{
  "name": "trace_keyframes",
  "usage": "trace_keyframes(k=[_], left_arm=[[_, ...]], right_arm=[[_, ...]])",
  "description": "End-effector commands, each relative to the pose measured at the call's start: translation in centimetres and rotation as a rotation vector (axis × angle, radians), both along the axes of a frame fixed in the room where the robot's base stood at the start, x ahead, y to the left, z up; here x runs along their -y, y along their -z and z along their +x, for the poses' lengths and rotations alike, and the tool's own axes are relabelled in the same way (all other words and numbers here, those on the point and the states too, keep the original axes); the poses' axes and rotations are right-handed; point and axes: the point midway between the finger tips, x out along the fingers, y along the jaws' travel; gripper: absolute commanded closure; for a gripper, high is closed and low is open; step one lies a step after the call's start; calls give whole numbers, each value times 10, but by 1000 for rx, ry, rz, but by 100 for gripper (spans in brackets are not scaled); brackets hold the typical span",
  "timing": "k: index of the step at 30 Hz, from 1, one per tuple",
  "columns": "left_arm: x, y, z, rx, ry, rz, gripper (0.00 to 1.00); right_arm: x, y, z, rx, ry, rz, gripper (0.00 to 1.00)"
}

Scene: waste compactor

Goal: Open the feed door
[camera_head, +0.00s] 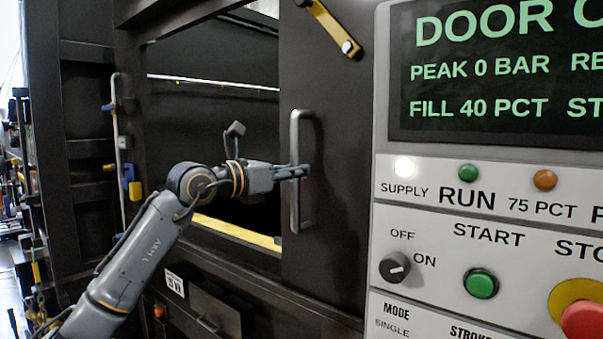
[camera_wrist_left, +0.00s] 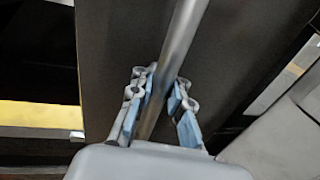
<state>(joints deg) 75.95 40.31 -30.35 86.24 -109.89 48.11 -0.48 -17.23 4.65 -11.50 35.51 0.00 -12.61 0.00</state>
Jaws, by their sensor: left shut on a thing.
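The feed door (camera_head: 335,195) is a dark panel standing at the right of a dark opening (camera_head: 205,135) in the machine's front. A grey upright bar handle (camera_head: 296,215) is fixed near the door's left edge. My left gripper (camera_head: 303,171) reaches across the opening from the left and is shut on the handle at about mid-height. In the left wrist view the handle bar (camera_wrist_left: 182,38) runs between the two blue-padded fingers (camera_wrist_left: 162,100). My right gripper is in neither view.
A control panel (camera_head: 450,185) with a screen, buttons and a knob (camera_head: 395,267) stands close to the right of the door. A yellow latch bar (camera_head: 330,27) is above the handle. A yellow sill (camera_head: 237,232) edges the opening's bottom. The opening left of the door is clear apart from my arm.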

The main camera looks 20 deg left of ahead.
Motion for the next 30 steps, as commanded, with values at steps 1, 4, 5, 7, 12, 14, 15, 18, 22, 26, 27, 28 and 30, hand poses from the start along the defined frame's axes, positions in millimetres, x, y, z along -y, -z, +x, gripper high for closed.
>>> trace_keyframes(k=[1, 4, 5, 7, 12, 14, 15, 18, 22, 26, 27, 28, 30], left_arm=[[-1, 3, 0, -5, -2, 3, 100], [-1, 3, 0, -6, -2, 2, 100], [-1, 3, 0, -6, -2, 2, 85], [-1, 3, 0, -5, -2, 2, 71], [-1, 1, 0, -2, -2, 0, 60], [-1, 1, 0, -2, -2, 0, 60], [-1, 1, 0, -1, -1, 0, 60], [-1, 1, -1, -1, -1, 0, 60], [-8, 1, -9, 0, -4, 0, 60], [-21, 1, -29, 0, -6, 2, 60], [-26, 1, -37, -1, -6, 3, 60], [-30, 1, -43, 0, -7, 2, 60], [-38, 1, -56, -1, -7, 2, 60]], right_arm=[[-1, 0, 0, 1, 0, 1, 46], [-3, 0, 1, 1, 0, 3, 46], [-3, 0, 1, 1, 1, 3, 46], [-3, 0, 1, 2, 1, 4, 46], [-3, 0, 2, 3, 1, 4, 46], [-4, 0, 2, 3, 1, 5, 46], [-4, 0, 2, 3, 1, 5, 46], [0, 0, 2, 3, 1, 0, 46], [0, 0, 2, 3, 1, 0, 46], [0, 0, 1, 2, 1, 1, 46], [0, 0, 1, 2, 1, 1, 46], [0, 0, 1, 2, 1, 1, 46], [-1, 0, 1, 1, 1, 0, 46]])
